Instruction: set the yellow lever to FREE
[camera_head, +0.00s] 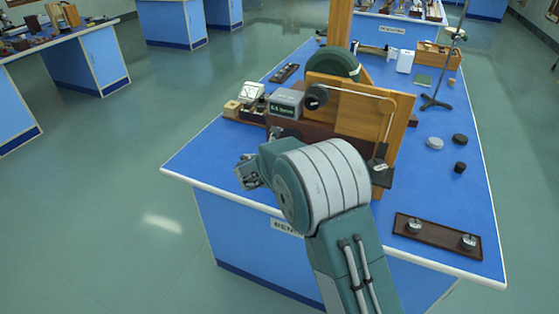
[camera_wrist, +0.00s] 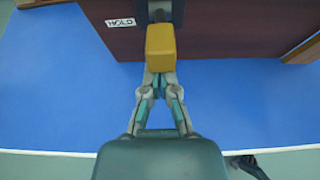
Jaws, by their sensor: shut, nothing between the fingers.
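The yellow lever (camera_wrist: 160,48) shows in the wrist view as a yellow block in front of a dark brown panel (camera_wrist: 230,28). Its upper end meets a grey part at the top of the picture. A white label (camera_wrist: 120,21) left of it reads HOLD, upside down in this view. My gripper (camera_wrist: 160,77) is shut and empty, its fingertips at the near end of the lever. I cannot tell whether they touch it. No FREE label is in view. In the head view the lever is hidden, with my arm in front of the apparatus.
The blue bench (camera_head: 220,160) carries an upright wooden board (camera_head: 350,112), a grey box (camera_head: 286,103) and a small white-faced meter (camera_head: 250,92). A dark tray (camera_head: 438,240) with two metal pieces lies at the right front.

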